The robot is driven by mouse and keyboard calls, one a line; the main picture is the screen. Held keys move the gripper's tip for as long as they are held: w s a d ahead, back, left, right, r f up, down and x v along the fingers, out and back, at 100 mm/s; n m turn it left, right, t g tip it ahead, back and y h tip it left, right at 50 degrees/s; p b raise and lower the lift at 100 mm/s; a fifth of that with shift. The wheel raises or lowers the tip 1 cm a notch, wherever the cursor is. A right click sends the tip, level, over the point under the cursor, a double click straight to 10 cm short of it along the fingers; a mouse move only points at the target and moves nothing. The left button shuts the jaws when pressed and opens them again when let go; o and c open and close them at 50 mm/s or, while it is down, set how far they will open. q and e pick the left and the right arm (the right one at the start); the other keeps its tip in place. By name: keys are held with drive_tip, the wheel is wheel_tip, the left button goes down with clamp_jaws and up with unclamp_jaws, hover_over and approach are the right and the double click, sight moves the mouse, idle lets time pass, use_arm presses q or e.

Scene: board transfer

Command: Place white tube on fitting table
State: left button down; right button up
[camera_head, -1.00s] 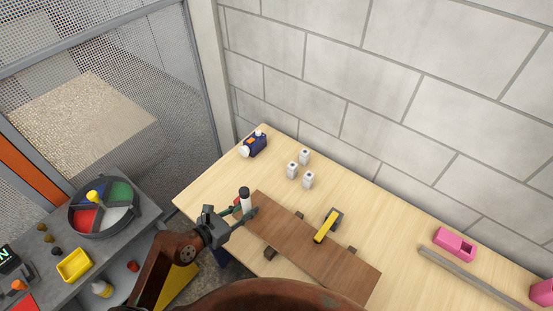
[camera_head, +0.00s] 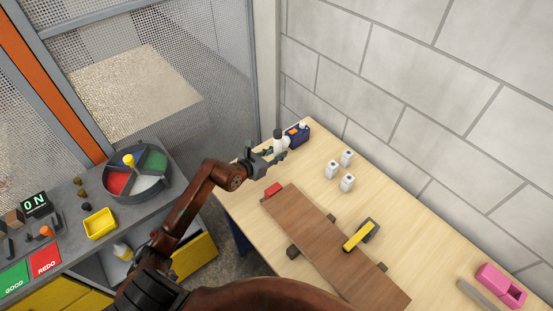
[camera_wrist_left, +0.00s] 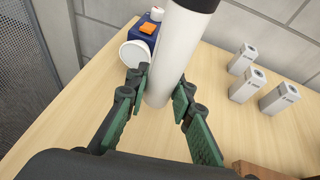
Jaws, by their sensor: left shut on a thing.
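My left gripper (camera_head: 277,151) is shut on the white tube, which has a black cap (camera_head: 278,133). In the left wrist view the gripper (camera_wrist_left: 162,88) has its green-padded fingers on both sides of the tube (camera_wrist_left: 178,50). The tube stands nearly upright in the grip, tilted in that view. It is over the far left end of the light wooden table (camera_head: 318,165), beside a blue device (camera_head: 298,131) with a white disc (camera_wrist_left: 135,54). Whether the tube's lower end touches the table is unclear. My right gripper is not in view.
Several white blocks (camera_head: 332,169) stand right of the gripper. A brown board (camera_head: 320,240) with a yellow-handled tool (camera_head: 357,238) lies nearer, and a red block (camera_head: 273,189) sits by its end. A grey bench with a round coloured tray (camera_head: 135,199) stands left. A wall bounds the back.

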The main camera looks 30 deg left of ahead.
sight(277, 153)
use_arm(q)
drive_tip(key=f, duration=0.1)
drive_tip(key=w+a+f, duration=0.1)
drive_tip(key=w+f+b, duration=0.1)
drive_tip(key=shift+w+a+f, duration=0.25)
drive_tip(key=shift+a+f, duration=0.15)
drive_tip(key=shift+f, duration=1.5)
drive_tip(key=shift+f, duration=0.15)
drive_tip(key=c, duration=1.7)
unclamp_jaws()
drive_tip(key=shift+f, duration=0.1)
